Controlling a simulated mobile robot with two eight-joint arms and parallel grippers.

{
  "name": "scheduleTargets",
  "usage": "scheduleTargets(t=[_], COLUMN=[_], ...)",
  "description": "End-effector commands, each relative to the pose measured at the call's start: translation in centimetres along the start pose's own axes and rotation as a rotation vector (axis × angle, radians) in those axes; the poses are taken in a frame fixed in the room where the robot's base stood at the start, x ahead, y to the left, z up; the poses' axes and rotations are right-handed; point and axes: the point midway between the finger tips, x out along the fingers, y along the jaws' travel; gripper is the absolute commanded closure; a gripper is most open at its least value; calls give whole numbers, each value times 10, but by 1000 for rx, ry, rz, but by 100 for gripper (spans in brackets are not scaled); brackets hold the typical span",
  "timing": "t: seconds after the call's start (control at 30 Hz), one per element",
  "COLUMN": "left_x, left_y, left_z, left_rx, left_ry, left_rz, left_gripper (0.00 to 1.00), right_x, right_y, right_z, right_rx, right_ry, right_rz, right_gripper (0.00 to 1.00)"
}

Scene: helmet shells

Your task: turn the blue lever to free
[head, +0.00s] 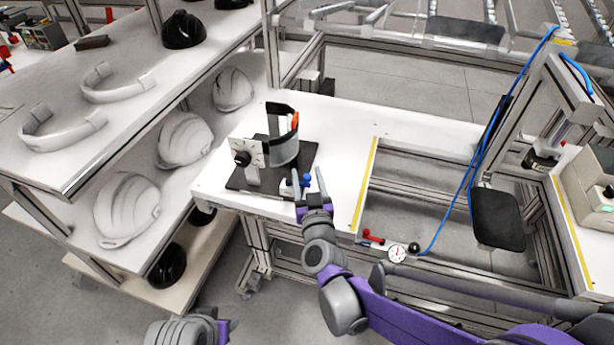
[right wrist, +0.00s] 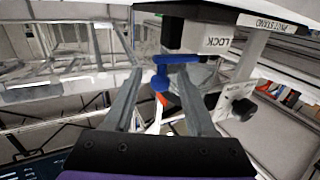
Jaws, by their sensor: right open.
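The blue lever (head: 307,180) is at the front right corner of a fixture with a dark base plate (head: 243,181) on the white table. My right gripper (head: 311,188) is at the lever. In the right wrist view its two fingers (right wrist: 160,73) are apart, with the lever's blue knob between their tips; I cannot tell whether they touch it. Only part of my left arm shows at the bottom; its jaws are hidden.
The fixture carries a curved dark shell (head: 284,148) and a white plate with a black knob (head: 242,158). White helmets (head: 185,140) stand on the shelf at left. A pressure gauge (head: 397,253) and blue hose (head: 463,185) lie to the right. The table's right part is clear.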

Motion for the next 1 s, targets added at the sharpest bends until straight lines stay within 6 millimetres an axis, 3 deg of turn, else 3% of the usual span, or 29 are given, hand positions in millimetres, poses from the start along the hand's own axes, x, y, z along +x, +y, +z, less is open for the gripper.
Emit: scheduleTargets(t=[0.27,0.57,1.0], left_x=[0,0,1], left_y=[0,0,0], left_z=[0,0,0], left_rx=[0,0,0], left_ry=[0,0,0], left_rz=[0,0,0], left_gripper=[50,50,50], right_x=[1,1,0], right_y=[0,0,-1], right_z=[0,0,0], right_rx=[0,0,2], right_ry=[0,0,-1], right_rz=[0,0,16], right_gripper=[46,100,100])
